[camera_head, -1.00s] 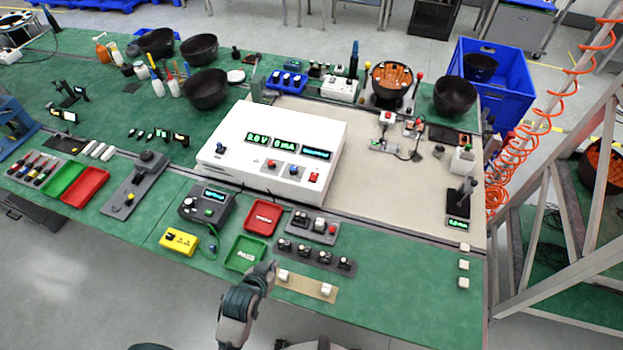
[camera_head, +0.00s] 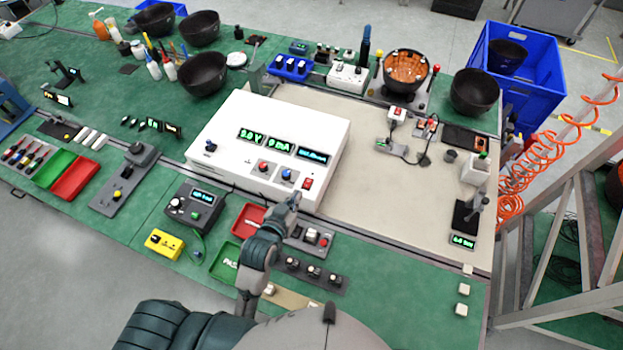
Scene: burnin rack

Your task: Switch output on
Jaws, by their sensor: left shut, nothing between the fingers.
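The white power supply (camera_head: 240,130) stands in the middle of the bench, with lit displays reading about 2.0 V and 0 mA; the third display is too small to read. Its front holds a red knob (camera_head: 263,167), a blue knob (camera_head: 287,175) and a red rocker switch (camera_head: 308,183) at the right. My left gripper (camera_head: 295,197) is shut and empty, its tip close to the supply's front edge just below the red switch. I cannot tell whether it touches. My left arm hides part of the red tray below. My right gripper is not in view.
A red tray (camera_head: 247,217) and a green tray (camera_head: 222,262) lie in front of the supply, with a grey button box (camera_head: 322,240) beside my arm. A beige mat (camera_head: 390,190) to the right is largely clear. Black bowls (camera_head: 204,75) stand behind.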

